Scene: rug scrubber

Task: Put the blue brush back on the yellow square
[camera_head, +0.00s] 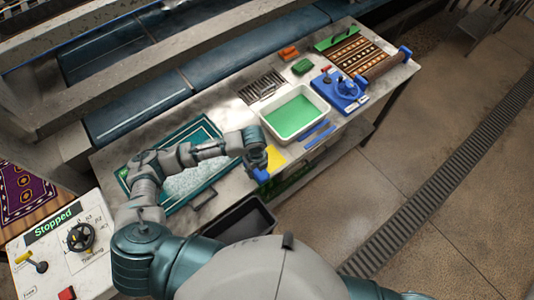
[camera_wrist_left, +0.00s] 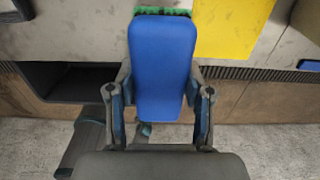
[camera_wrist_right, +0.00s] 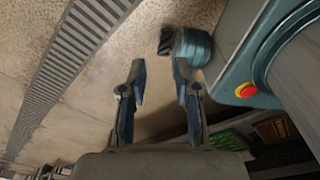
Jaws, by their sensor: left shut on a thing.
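The blue brush (camera_wrist_left: 163,68) is held between the fingers of my left gripper (camera_wrist_left: 160,105), with its blue back toward the left wrist camera and green bristles at its far end. In the head view the brush (camera_head: 262,175) hangs under the left gripper (camera_head: 258,163), near the table's front edge. The yellow square (camera_head: 276,158) lies on the table just right of the gripper, partly hidden by it. In the left wrist view the yellow square (camera_wrist_left: 230,28) is up and right of the brush, apart from it. My right gripper (camera_wrist_right: 157,85) is open and empty over the floor.
A white tray of green liquid (camera_head: 322,113) stands right of the yellow square, with blue strips (camera_head: 319,135) in front of it. A green-bordered rug (camera_head: 190,180) lies left. A dark bin (camera_head: 243,222) sits below the front edge. A blue device (camera_head: 345,92) stands farther right.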

